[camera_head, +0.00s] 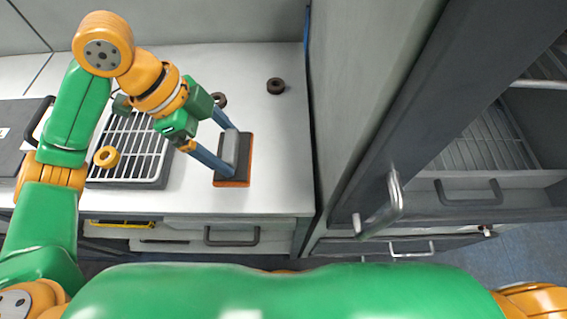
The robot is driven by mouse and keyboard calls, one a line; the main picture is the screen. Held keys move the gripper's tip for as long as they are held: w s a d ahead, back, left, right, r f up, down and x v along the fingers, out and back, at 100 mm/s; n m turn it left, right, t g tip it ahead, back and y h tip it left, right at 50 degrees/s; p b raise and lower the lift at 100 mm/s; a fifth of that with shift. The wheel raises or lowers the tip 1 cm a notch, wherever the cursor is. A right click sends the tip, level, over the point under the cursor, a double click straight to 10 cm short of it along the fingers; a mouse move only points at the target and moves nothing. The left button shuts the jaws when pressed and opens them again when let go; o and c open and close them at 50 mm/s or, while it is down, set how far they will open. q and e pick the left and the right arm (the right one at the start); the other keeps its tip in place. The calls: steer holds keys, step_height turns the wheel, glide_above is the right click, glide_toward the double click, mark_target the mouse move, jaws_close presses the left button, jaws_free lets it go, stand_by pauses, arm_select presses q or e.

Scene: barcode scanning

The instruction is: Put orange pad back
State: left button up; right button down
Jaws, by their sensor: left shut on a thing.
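The orange pad (232,183) is a flat block with an orange base, a dark top and a grey raised grip in its middle. It is on or just over the white counter, near the front edge; I cannot tell if it touches. My left gripper (230,150) comes in from the upper left, with its two blue-grey fingers shut on the pad's grey grip. My right gripper is not in view; only a bit of orange at the lower right corner shows.
A dish rack (131,150) stands on the counter at left, with an orange ring (106,157) on it. Dark rings (276,86) lie towards the back. A tall grey cabinet wall (345,110) bounds the counter on the right. The counter's back middle (245,65) is clear.

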arm_select(q)
steer(key=w+d+f+p, duration=0.1)
steer(key=d+f, duration=0.1)
steer(key=d, duration=0.3)
steer(key=shift+w+d+f, duration=0.25)
steer(key=shift+w, duration=0.15)
steer(key=d+f, duration=0.1)
steer(key=w+d+f, duration=0.1)
steer(key=f, duration=0.1)
steer(key=d+f, duration=0.1)
steer(key=f, duration=0.1)
steer(key=shift+w+d, duration=0.2)
steer(key=shift+w, duration=0.05)
steer(key=f, duration=0.1)
steer(key=f+p, duration=0.1)
steer(key=f, duration=0.1)
steer(key=shift+d+f, duration=0.25)
steer(key=shift+f, duration=0.05)
steer(key=shift+w+f, duration=0.1)
steer(key=o, duration=1.3)
steer(key=shift+f, duration=0.1)
steer(key=shift+r, duration=0.2)
steer(key=v, duration=1.2)
